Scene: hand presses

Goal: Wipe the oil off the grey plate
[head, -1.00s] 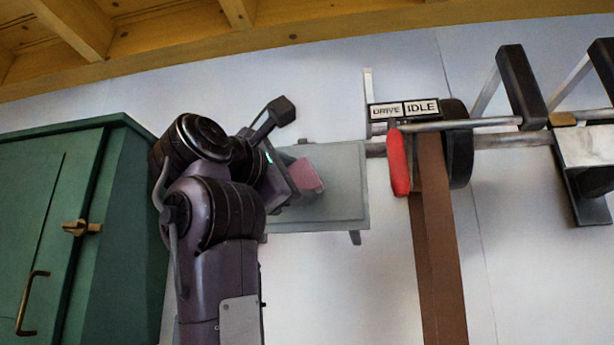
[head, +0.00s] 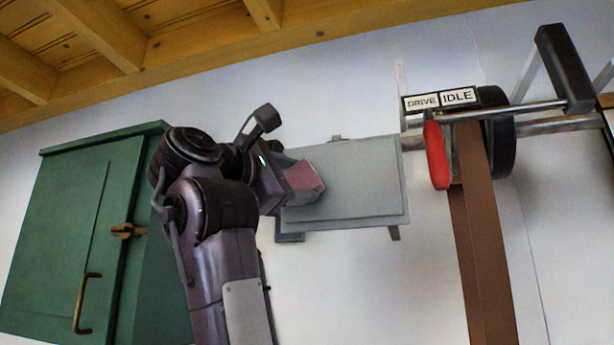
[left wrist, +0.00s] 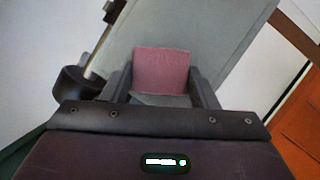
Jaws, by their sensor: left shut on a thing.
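The grey plate (head: 365,180) is a flat rectangle against the pale wall, right of my left gripper. It also fills much of the upper left wrist view (left wrist: 215,35). My left gripper (head: 293,186) is shut on a pink cloth (head: 305,178) at the plate's left part. The cloth shows between the two dark fingers in the left wrist view (left wrist: 162,70). It appears against or very close to the plate; contact cannot be told for sure. I make out no clear oil on the bare part; the area behind cloth and gripper is hidden. My right gripper is not in view.
A red handle (head: 436,155), a dark wheel with a brown belt (head: 480,230) and a sign reading DRIVE and IDLE (head: 440,99) are right of the plate. A green cabinet (head: 75,220) stands left. Wooden beams (head: 190,50) run overhead.

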